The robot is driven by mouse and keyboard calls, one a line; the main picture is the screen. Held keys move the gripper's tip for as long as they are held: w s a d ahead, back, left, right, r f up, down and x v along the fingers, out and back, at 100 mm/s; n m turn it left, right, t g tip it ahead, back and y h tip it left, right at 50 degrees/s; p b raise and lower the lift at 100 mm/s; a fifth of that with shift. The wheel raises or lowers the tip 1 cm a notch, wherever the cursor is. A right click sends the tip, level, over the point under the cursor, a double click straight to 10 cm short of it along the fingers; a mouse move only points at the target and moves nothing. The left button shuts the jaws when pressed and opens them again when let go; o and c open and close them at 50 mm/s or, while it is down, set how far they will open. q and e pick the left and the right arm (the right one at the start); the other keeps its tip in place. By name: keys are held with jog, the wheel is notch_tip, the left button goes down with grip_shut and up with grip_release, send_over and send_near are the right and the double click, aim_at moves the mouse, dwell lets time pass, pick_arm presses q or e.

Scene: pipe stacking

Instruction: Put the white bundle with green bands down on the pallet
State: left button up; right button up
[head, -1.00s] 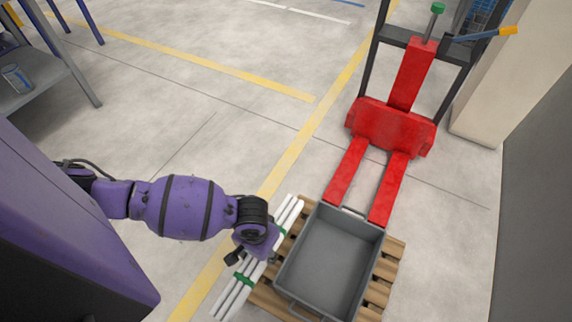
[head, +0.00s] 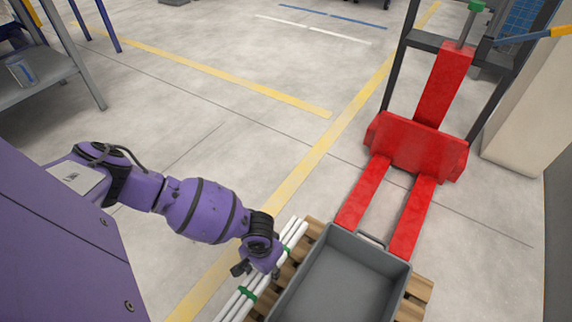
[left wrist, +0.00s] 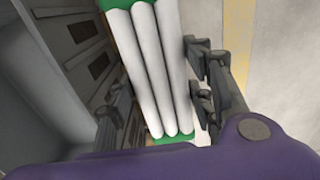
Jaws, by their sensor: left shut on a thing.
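The white bundle with green bands (head: 246,295) is several white pipes side by side, at the left edge of the pallet (head: 415,300) in the head view. My left gripper (head: 258,270) is shut on the bundle's middle from above. In the left wrist view the bundle (left wrist: 150,75) runs between the fingers of my left gripper (left wrist: 160,105), with green bands above and below. The wooden pallet is mostly covered by a grey bin. I cannot tell whether the bundle touches the pallet. My right gripper is out of view.
The grey open bin (head: 340,285) stands on the pallet, close to the bundle's right. A red pallet stacker (head: 415,145) has its forks toward the pallet's far side. A grey shelf (head: 50,80) stands at the far left. The floor left of the pallet is clear.

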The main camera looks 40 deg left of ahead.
pick_arm(q)
jog(key=b, duration=0.4)
send_over(284, 274)
jog(key=s, duration=0.1)
jog(key=f, duration=0.5)
jog(key=shift+a+f, duration=0.25)
jog(key=shift+w+d+f, duration=0.1)
jog(key=shift+w+f, duration=0.15)
jog(key=shift+f, duration=0.05)
jog(key=f, duration=0.1)
jog(key=f+b, duration=0.2)
jog(key=shift+w+d+f, duration=0.1)
jog(key=shift+w+f, duration=0.2)
jog(key=shift+f, duration=0.1)
jog(key=shift+r, duration=0.15)
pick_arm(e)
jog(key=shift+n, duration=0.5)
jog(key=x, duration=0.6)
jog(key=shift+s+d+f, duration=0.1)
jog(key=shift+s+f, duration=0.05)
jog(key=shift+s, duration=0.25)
pick_arm(q)
jog(key=o, duration=1.1)
jog(key=shift+f, duration=0.2)
jog(key=shift+o, duration=0.4)
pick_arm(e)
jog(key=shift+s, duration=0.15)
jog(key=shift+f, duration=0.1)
